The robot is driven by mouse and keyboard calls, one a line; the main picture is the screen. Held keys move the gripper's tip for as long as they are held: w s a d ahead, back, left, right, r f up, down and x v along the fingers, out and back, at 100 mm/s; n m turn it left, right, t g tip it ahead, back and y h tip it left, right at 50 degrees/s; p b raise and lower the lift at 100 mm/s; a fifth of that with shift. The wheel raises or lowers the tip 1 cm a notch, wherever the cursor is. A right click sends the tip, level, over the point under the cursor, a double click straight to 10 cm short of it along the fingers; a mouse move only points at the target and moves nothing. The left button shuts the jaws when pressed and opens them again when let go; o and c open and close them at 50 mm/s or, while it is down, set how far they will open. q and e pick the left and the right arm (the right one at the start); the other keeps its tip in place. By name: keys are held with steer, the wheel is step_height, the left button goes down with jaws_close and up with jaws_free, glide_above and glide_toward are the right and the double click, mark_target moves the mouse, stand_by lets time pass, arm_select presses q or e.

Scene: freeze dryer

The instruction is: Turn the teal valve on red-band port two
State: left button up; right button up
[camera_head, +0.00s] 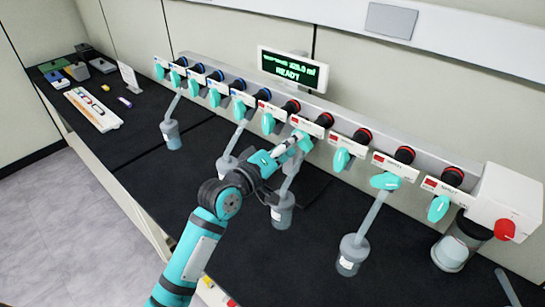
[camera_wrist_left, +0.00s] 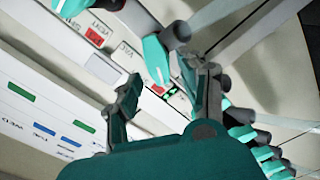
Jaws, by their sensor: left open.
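A row of teal valves hangs from the manifold, with blue bands at left and red bands at right. The second red-band port (camera_head: 325,119) has its teal valve (camera_head: 305,143) largely hidden by my left gripper (camera_head: 290,148). That gripper is at this valve; I cannot tell if it touches. In the left wrist view, my left gripper (camera_wrist_left: 162,100) has its fingers apart. A teal valve (camera_wrist_left: 156,58) shows just beyond and between the fingertips, beside a red-marked label. No grip on it shows. My right gripper is not in view.
Neighbouring valves (camera_head: 268,123) and (camera_head: 341,159) hang close on either side. Flasks (camera_head: 282,212) and (camera_head: 352,254) hang below the manifold. A lit display (camera_head: 292,68) stands behind it.

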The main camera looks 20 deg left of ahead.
arm_select(q)
steer(key=v, duration=0.9)
steer(key=shift+s, duration=0.25)
steer(key=shift+a, duration=0.15)
